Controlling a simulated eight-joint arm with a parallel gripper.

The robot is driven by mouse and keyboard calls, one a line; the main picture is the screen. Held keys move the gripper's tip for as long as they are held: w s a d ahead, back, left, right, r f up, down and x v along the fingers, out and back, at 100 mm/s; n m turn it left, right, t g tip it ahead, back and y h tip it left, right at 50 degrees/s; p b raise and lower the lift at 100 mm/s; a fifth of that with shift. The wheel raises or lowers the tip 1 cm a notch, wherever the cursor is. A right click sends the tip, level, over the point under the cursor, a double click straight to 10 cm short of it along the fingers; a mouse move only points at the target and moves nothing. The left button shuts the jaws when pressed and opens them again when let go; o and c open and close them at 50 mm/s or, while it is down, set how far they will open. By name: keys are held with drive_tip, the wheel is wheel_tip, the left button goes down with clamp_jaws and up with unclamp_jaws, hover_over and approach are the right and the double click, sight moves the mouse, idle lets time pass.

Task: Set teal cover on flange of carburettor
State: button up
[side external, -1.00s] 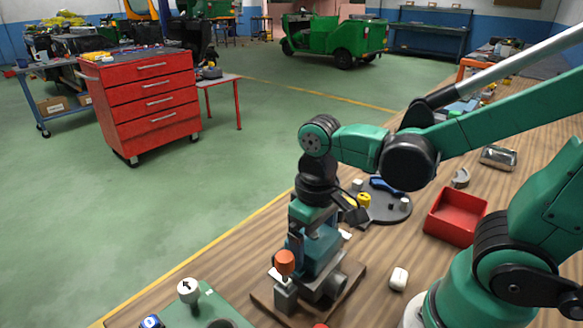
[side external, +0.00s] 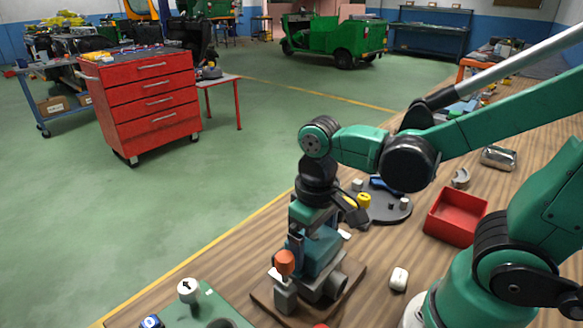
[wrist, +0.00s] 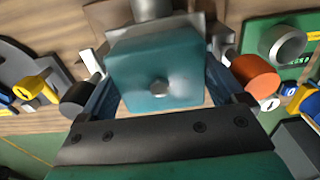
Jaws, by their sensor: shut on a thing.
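The teal cover (wrist: 158,72) is a blocky piece with a small round knob on its top face. In the wrist view it sits between the two fingers of my gripper (wrist: 160,95), which is shut on it. In the side view the cover (side external: 318,258) is at the grey carburettor (side external: 329,285), directly under my gripper (side external: 314,232). The carburettor stands on a brown base board (side external: 268,299). The flange is hidden under the cover, so I cannot tell whether the two touch.
An orange knob (side external: 285,262) stands close in front of the carburettor. A round dark tray (side external: 390,211) with small parts lies behind it. A red bin (side external: 456,215) and a white piece (side external: 399,278) are to the right. A green plate (side external: 205,314) with a white knob is at front left.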

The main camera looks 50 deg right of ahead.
drive_tip(key=shift+f, duration=0.35)
idle(0.9)
drive_tip(key=o, duration=1)
drive_tip(key=shift+r, duration=0.1)
drive_tip(key=shift+r, duration=3.4)
